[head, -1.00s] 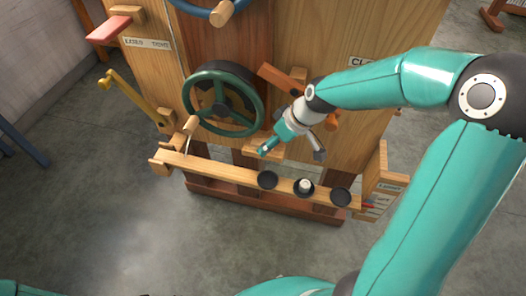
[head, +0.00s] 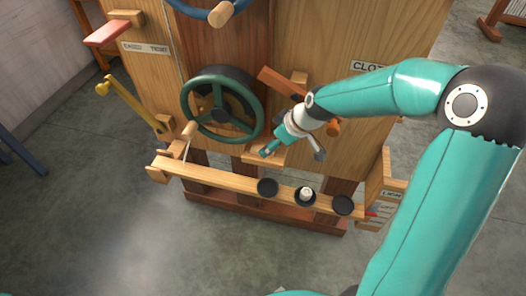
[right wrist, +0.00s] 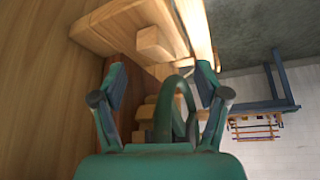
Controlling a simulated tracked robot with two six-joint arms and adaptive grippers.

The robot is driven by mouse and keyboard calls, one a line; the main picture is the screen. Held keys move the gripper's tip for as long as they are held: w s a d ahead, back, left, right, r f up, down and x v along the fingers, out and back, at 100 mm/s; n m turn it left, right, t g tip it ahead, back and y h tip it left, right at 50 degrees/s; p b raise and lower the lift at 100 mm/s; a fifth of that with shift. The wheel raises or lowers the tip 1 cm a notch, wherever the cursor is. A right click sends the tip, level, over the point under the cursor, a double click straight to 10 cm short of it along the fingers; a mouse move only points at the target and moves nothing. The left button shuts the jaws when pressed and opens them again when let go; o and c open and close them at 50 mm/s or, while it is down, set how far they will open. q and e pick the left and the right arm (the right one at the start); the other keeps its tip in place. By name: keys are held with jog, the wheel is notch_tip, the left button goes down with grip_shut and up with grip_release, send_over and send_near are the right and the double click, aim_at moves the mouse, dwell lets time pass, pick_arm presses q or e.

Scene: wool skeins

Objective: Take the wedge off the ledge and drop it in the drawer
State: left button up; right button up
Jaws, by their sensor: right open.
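A small wooden ledge (head: 252,155) juts from the front of the wooden cabinet, just right of the green handwheel. My right gripper (head: 290,155) is open beside and above this ledge in the head view. In the right wrist view its two fingers (right wrist: 160,88) stand apart with nothing held between them. A small wooden block (right wrist: 153,42), likely the wedge, sits against a wooden ledge (right wrist: 105,28) beyond the fingertips, apart from them. I cannot make out the wedge in the head view. I cannot clearly tell a drawer. My left gripper is out of view.
The green handwheel (head: 190,100) is left of the gripper. A wooden rail (head: 225,180) with several black discs (head: 267,187) runs below. A slanted wooden bar (head: 280,82) is above the gripper. A labelled wooden box (head: 374,185) is at the right. Open floor (head: 90,220) lies front left.

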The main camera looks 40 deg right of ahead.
aim_at(255, 149)
jog(key=shift+x, duration=2.7)
jog(key=shift+w+d+r, duration=0.1)
jog(key=shift+w, duration=0.1)
jog(key=c, duration=1.3)
jog(key=shift+r+p, duration=0.2)
jog(key=shift+p, duration=0.1)
jog(key=shift+c, duration=0.2)
